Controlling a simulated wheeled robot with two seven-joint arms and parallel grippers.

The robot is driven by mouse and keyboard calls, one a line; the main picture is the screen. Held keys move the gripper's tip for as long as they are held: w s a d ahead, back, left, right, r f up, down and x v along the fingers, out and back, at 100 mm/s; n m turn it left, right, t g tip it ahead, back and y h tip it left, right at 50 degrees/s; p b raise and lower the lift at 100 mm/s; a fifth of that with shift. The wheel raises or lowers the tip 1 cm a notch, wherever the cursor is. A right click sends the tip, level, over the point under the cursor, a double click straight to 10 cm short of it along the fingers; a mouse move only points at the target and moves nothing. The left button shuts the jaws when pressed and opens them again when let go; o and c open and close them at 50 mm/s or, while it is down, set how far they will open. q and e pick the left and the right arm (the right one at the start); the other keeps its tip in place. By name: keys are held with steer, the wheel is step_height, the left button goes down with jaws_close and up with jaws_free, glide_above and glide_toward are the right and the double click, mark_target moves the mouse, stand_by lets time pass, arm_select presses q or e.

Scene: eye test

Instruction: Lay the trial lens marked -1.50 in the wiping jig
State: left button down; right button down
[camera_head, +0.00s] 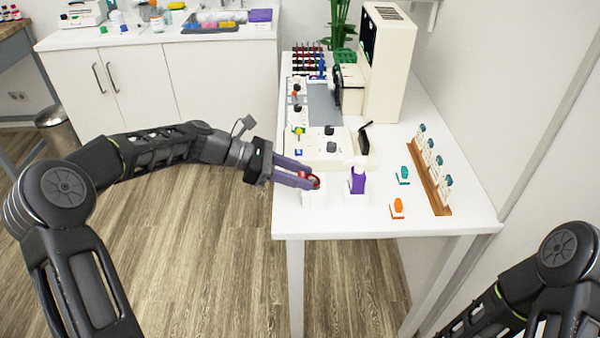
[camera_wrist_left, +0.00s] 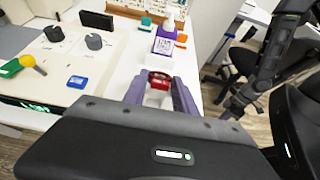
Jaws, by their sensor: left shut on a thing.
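My left gripper (camera_head: 307,180) is shut on a small red-rimmed trial lens (camera_head: 315,180) at the front left corner of the white table. In the left wrist view the red lens (camera_wrist_left: 160,79) sits between the purple fingertips (camera_wrist_left: 160,92). Its marking cannot be read. A small white block (camera_head: 314,197), possibly the wiping jig, is directly below the fingertips. Whether the lens touches it I cannot tell, and the fingers partly hide it. My right gripper is not in view; only part of my right arm shows at the lower right.
A purple bottle-like block (camera_head: 358,182) stands just right of the gripper. A teal piece (camera_head: 403,175), an orange piece (camera_head: 398,207) and a wooden rack (camera_head: 430,180) with several holders are farther right. A cream instrument (camera_head: 325,150) with knobs is behind. The table's front right is clear.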

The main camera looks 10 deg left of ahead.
arm_select(q)
steer(key=shift+a+f+p, duration=0.1)
steer(key=shift+p, duration=0.35)
stand_by(1.1)
steer(key=c, duration=0.9)
jaws_free()
steer(key=shift+a, duration=0.1)
steer(key=v, duration=0.7)
steer(key=shift+s+a, duration=0.1)
steer(key=shift+a, duration=0.2)
